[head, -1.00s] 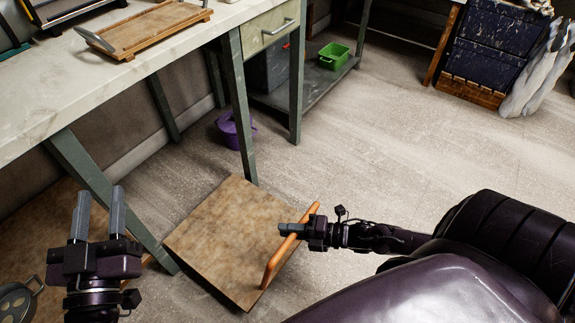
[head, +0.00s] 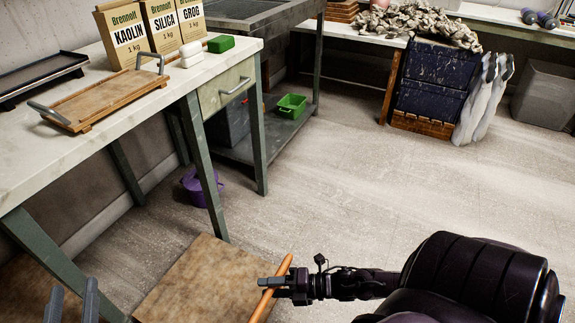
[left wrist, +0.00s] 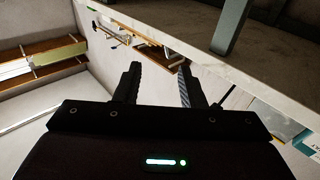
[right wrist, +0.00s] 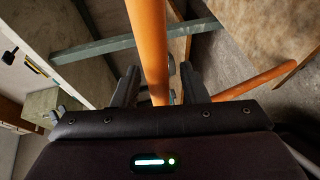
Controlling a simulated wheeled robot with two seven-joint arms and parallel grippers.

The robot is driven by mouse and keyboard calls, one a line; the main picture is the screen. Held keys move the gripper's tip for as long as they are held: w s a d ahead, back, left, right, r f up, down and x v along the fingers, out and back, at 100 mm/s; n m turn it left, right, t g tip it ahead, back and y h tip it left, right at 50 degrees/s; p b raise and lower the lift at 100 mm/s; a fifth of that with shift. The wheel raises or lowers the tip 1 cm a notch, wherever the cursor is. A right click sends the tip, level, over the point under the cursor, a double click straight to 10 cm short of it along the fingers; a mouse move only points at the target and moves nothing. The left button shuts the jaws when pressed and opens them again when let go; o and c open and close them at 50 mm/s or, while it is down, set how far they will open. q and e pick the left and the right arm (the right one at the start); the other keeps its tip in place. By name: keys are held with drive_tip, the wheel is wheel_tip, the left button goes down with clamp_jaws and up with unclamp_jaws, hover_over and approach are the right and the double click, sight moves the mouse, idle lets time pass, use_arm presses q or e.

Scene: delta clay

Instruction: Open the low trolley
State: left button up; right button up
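The low trolley (head: 205,284) shows in the head view as a flat, mottled brown top at floor level, partly under the table, its near part cut off by the frame. Its orange bar handle (head: 284,268) stands at its right side. My right gripper (head: 268,282) is at this handle. In the right wrist view the orange bar (right wrist: 148,40) passes between the fingers of my right gripper (right wrist: 158,80), which look apart with a gap beside the bar. My left gripper (head: 71,300) is open and empty at the bottom left; its spread fingers also show in the left wrist view (left wrist: 158,85).
A marble-topped table (head: 120,109) with green legs stands at the left, one leg beside the trolley. A purple bucket (head: 200,188) and a green bin (head: 291,105) are under the benches. Open floor (head: 380,190) lies to the right.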

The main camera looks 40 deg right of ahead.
use_arm(q)
drive_tip(key=s+f+g+y, duration=0.1)
drive_tip(key=s+f+g, duration=0.1)
drive_tip(key=f, duration=0.4)
drive_tip(key=s+f+g+y+p, duration=0.1)
drive_tip(key=f+g, duration=0.3)
drive_tip(key=f, duration=0.2)
drive_tip(key=shift+s+a+f+y, duration=0.15)
drive_tip(key=shift+s+y, duration=0.15)
drive_tip(key=shift+s, duration=0.1)
use_arm(e)
drive_tip(key=v, duration=0.6)
drive_tip(key=shift+s+d, duration=0.1)
drive_tip(key=shift+s, duration=0.05)
